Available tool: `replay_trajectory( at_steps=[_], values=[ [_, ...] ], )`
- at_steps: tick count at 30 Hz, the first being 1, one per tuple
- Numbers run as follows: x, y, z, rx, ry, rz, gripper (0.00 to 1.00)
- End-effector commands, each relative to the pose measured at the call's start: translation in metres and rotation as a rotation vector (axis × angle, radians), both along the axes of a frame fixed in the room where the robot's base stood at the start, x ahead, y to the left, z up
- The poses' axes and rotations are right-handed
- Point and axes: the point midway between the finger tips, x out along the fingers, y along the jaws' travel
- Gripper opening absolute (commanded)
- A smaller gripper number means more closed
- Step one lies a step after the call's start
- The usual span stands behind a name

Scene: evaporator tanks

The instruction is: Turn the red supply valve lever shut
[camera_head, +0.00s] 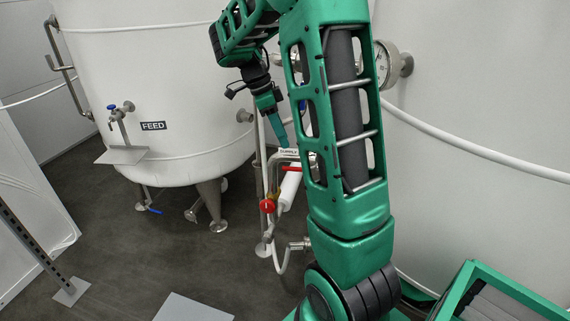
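A pipe stand with a white plate marked SUPPLY (294,150) stands between the tanks, just left of my arm. A short red bar, which looks like the supply valve lever (291,168), lies roughly level just below the plate. Its right end is close to or behind my arm, so its full length and exact angle are hard to tell. My gripper (283,138) points down just above the plate, with its fingers seen edge-on. I cannot tell whether they are apart, and contact with the lever does not show.
The FEED tank (165,70) with a blue-handled tap (120,109) stands left. A gauge (385,65) and large tank (480,90) are right. Dark floor (130,240) is open at lower left.

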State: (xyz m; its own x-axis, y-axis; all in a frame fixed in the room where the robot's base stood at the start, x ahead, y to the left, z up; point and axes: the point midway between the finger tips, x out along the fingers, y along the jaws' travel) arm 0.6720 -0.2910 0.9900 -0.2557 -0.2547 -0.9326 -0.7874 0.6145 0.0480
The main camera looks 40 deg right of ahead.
Motion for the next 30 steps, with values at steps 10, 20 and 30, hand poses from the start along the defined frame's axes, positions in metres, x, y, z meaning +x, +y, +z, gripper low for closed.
replay_trajectory(
  at_steps=[10,20,30],
  values=[
    [0.029,-0.004,-0.021,-0.07,-0.029,-0.204,0.32],
    [0.014,-0.017,-0.069,-0.067,-0.027,-0.204,0.32],
    [0.002,-0.028,-0.11,-0.068,-0.029,-0.202,0.32]
  ],
)
